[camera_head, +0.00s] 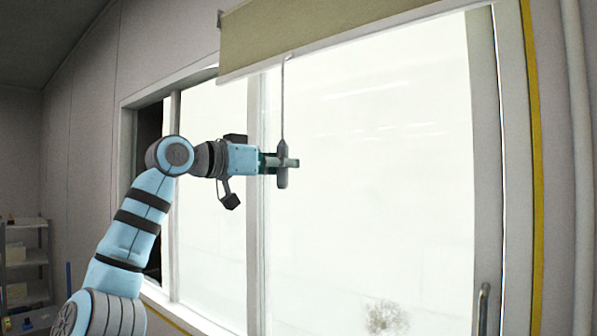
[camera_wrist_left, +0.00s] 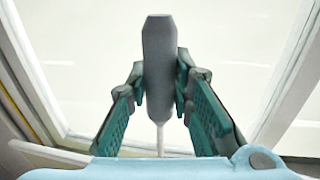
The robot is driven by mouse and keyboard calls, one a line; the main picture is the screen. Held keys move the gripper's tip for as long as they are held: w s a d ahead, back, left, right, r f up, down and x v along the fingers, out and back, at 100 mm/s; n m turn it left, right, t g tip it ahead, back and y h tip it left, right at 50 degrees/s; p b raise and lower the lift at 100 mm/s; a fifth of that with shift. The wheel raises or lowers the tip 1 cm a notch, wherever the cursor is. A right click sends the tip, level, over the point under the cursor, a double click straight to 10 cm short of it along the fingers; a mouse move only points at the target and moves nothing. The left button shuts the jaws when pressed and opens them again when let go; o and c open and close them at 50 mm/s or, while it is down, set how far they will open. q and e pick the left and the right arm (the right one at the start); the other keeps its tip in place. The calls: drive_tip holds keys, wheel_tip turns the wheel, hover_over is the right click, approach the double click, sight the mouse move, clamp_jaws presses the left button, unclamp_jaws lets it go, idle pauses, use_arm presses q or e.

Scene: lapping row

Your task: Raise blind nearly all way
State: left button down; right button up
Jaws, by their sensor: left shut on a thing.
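The beige blind (camera_head: 310,30) is rolled up high, its bottom bar across the top of the window. A thin cord (camera_head: 284,95) hangs from that bar to a dark grey pull handle (camera_head: 282,177). My left gripper (camera_head: 281,162) is shut on this handle, in front of the glass. In the left wrist view the handle (camera_wrist_left: 159,70) stands upright between the two green-padded fingers of the gripper (camera_wrist_left: 160,90), and the cord (camera_wrist_left: 160,137) runs off its narrow end. My right gripper is not in view.
The large bright window (camera_head: 370,190) fills the middle, with a white frame post (camera_head: 253,220) behind my left arm. A grey bar handle (camera_head: 483,308) is at lower right. A shelf (camera_head: 27,262) with boxes stands at far left.

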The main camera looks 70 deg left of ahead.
use_arm(q)
drive_tip(key=c, duration=1.4)
unclamp_jaws()
drive_tip(key=v, duration=1.1)
drive_tip(key=shift+s+d, duration=0.1)
drive_tip(key=shift+s, duration=0.3)
drive_tip(key=shift+s, duration=0.1)
drive_tip(key=shift+d, duration=0.1)
